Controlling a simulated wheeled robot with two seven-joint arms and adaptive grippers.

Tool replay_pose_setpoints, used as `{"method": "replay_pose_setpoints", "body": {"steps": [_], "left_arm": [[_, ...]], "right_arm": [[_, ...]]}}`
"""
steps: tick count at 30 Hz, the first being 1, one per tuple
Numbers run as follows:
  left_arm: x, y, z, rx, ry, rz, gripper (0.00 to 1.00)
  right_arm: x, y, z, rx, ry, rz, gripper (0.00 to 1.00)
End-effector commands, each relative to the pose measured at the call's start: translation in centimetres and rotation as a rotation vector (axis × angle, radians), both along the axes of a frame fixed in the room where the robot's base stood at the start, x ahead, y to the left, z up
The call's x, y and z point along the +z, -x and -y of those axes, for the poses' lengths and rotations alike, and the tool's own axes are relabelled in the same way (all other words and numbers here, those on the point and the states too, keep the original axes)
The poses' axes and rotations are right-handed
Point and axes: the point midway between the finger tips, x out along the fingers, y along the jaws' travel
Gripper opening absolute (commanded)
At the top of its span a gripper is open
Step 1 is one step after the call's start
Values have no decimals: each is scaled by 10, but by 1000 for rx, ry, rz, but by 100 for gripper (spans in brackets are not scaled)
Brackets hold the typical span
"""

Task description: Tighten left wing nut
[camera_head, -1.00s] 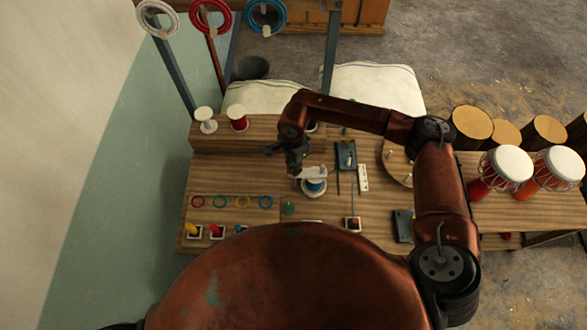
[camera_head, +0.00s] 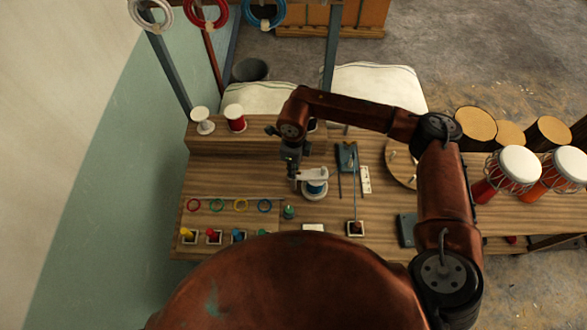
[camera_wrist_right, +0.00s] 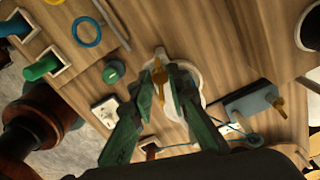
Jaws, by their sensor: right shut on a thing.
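An orange wing nut (camera_wrist_right: 159,80) shows in the right wrist view, over a round white fixture (camera_wrist_right: 188,80) on the wooden bench. My right gripper (camera_wrist_right: 158,82) has its green fingers on both sides of this wing nut and is shut on it. In the head view my right gripper (camera_head: 293,178) points down at the left end of the white fixture (camera_head: 313,174), which sits with a blue-and-white spool (camera_head: 314,189). The wing nut is too small to make out there. A second orange wing nut (camera_wrist_right: 279,106) sits on a grey-blue block (camera_wrist_right: 250,105). My left gripper is not in view.
Coloured rings (camera_head: 240,205) and pegs in white sockets (camera_head: 213,236) lie to the left on the bench. A green knob (camera_head: 289,212) stands close by. A blue clamp device (camera_head: 346,157) is to the right, with drums (camera_head: 513,167) farther right. Two spools (camera_head: 235,118) stand on the back ledge.

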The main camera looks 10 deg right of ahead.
Motion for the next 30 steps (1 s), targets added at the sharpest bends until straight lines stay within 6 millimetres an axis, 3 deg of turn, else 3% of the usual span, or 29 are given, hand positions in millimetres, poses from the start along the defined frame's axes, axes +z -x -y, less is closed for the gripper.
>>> {"method": "replay_pose_setpoints", "body": {"steps": [30], "left_arm": [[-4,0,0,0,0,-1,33]], "right_arm": [[1,0,0,-966,0,0,0]]}}
